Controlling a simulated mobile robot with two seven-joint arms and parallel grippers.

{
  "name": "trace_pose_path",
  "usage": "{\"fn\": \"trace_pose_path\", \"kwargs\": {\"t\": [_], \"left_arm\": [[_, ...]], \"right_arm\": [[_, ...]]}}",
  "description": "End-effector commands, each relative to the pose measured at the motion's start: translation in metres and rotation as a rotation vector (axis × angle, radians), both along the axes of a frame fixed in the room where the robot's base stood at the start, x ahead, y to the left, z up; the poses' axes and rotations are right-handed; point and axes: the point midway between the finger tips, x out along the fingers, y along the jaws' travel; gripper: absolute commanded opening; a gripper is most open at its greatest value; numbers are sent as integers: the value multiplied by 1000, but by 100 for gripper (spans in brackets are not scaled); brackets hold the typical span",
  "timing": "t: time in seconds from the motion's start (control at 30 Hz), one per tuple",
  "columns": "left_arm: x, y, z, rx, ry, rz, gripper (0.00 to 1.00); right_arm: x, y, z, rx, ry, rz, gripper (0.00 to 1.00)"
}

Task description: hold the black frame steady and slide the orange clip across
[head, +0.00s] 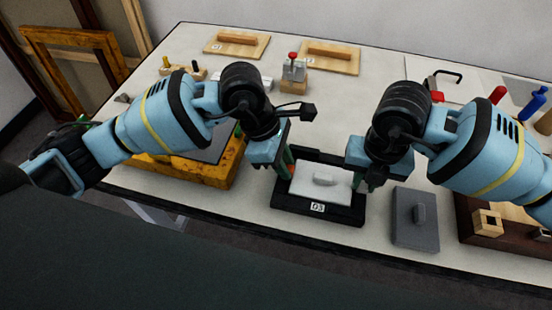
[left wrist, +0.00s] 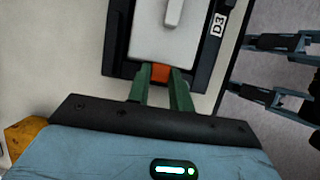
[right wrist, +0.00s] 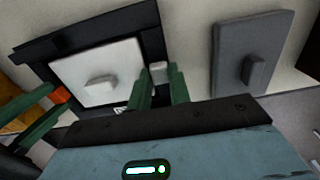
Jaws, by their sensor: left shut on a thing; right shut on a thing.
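The black frame (head: 318,206), labelled D3, lies flat near the table's front edge with a white panel (head: 322,183) with a handle inside it. My left gripper (head: 287,166) is at the frame's left side. In the left wrist view its green fingers are around the orange clip (left wrist: 160,72), which sits at the frame's edge beside the white panel. The clip also shows in the right wrist view (right wrist: 60,95). My right gripper (head: 366,182) is at the frame's right side. In the right wrist view its fingers close on a small pale block (right wrist: 158,72) at the frame's edge.
A grey panel with a handle (head: 415,218) lies just right of the frame. A yellow gilt frame (head: 190,168) lies to the left, and a dark wooden tray (head: 468,222) stands at the right. Wooden floats (head: 330,57) and tools lie at the back. The table's middle is clear.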

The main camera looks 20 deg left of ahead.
Motion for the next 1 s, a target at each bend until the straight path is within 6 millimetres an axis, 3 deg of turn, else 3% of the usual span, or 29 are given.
{"fn": "trace_pose_path", "kwargs": {"t": [0.2,0.23,0.4,0.77,1.0], "left_arm": [[0,-1,0,-3,0,0,0],[0,-1,0,-3,0,0,22],[0,-1,0,-2,0,0,44],[0,1,5,-2,-1,0,44],[1,15,39,-2,-5,0,44]], "right_arm": [[0,1,0,3,-1,2,0],[0,1,0,3,-1,2,0],[0,1,1,3,-1,2,0],[0,1,0,2,-1,1,0],[0,1,0,2,-1,1,0]]}}
